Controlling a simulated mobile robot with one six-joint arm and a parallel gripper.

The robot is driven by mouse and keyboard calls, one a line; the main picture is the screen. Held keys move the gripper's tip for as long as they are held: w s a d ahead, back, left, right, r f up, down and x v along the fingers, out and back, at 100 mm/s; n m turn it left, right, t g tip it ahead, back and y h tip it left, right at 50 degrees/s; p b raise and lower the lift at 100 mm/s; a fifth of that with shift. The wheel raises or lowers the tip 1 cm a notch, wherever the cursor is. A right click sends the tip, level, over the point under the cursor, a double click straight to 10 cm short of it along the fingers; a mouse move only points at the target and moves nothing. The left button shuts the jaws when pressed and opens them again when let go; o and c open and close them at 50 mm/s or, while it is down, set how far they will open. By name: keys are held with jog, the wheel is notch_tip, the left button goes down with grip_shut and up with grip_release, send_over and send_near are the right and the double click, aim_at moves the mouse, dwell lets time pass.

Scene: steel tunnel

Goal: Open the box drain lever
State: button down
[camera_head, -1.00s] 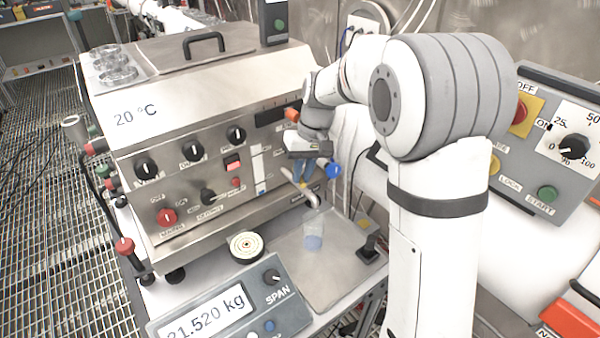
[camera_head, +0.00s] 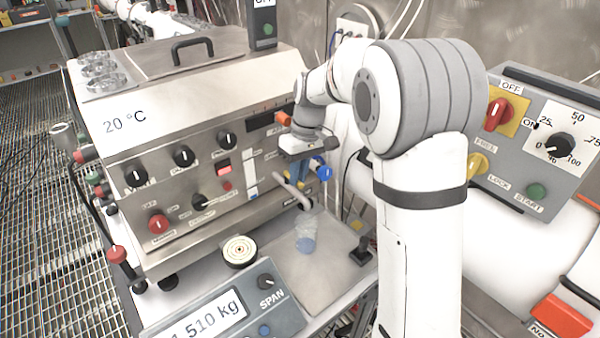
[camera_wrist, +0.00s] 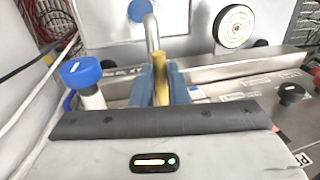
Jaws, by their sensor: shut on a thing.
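The steel box (camera_head: 200,110) marked 20 °C has a curved drain spout (camera_head: 292,190) low on its right side. The spout also shows in the wrist view (camera_wrist: 152,35). A yellow lever (camera_wrist: 160,78) stands at the spout's base. My gripper (camera_head: 296,177) is at this lever, its blue fingers on both sides of it. In the wrist view my gripper (camera_wrist: 161,86) is shut on the lever. The fingers hide the lever's lower part. In the head view the lever is mostly hidden.
A blue knob (camera_head: 323,172) sits close to the right of my gripper and shows in the wrist view (camera_wrist: 80,71). A clear beaker (camera_head: 306,236) with a blue bottom stands below the spout. A scale display (camera_head: 205,318) and a round disc (camera_head: 240,251) are in front.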

jog(key=shift+w+r, duration=0.2)
jog(key=shift+r, duration=0.05)
jog(key=c, duration=1.8)
grip_release()
jog(key=o, duration=0.4)
jog(key=shift+s+f, duration=0.1)
jog(key=shift+f, duration=0.1)
jog(key=shift+c, duration=0.2)
notch_tip(320, 180, up, 8)
jog(key=d, duration=0.1)
jog(key=shift+w+d+f, duration=0.15)
jog(key=shift+w+d, duration=0.05)
jog(key=shift+w, duration=0.25)
